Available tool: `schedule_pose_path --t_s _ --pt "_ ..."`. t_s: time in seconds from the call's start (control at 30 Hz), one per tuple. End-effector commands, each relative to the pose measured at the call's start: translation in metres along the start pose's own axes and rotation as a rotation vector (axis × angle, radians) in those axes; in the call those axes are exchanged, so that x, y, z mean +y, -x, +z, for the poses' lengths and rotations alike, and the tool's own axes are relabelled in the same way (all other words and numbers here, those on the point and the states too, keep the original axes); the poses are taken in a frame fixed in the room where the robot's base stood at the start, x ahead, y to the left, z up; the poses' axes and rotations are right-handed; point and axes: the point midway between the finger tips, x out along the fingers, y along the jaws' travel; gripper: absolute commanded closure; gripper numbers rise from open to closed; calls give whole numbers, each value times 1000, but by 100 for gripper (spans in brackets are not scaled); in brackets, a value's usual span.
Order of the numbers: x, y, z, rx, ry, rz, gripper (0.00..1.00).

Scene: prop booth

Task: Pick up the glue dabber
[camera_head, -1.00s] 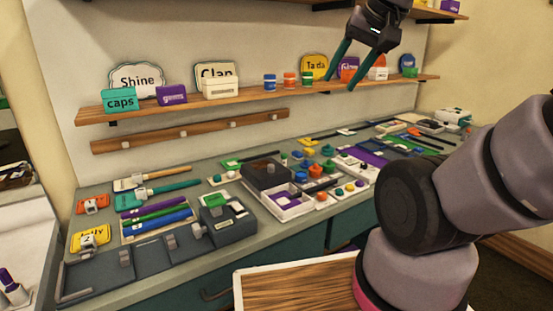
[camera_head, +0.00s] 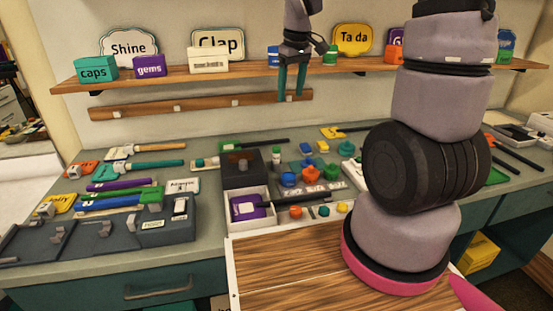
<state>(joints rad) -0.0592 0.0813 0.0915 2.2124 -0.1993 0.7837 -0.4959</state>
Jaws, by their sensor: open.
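I cannot tell for sure which thing is the glue dabber. Handled tools lie on the counter (camera_head: 213,178): a wood-handled one (camera_head: 160,147), a teal-handled one (camera_head: 158,163) and a green-ended one with a black handle (camera_head: 268,142). A small green-capped bottle (camera_head: 276,156) stands beside the dark box (camera_head: 238,165). My gripper (camera_head: 291,97) is open and empty, with its teal fingers pointing down. In the picture it overlaps the shelf and hook rail, above the counter tools.
The shelf (camera_head: 175,77) holds labelled boxes and signs. The hook rail (camera_head: 200,104) runs below it. A grey rack (camera_head: 70,238) is at front left. Orange and blue knobs crowd the middle. My arm hides part of the right side.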

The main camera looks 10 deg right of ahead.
Motion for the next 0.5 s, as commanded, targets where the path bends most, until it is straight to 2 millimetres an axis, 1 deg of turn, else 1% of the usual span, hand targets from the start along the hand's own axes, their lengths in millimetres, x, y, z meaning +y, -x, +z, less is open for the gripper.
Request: schedule_pose_path --t_s 0.03,0.1,0.2,0.3,0.5 --pt "-2 -25 -7 -39 61 -12 32" --pt "-3 -53 -14 -78 144 -25 32" --pt "-6 -86 -21 -119 240 -44 32" --pt "-9 -109 -24 -146 303 -59 32" --pt "-12 -136 -23 -165 349 -71 32"
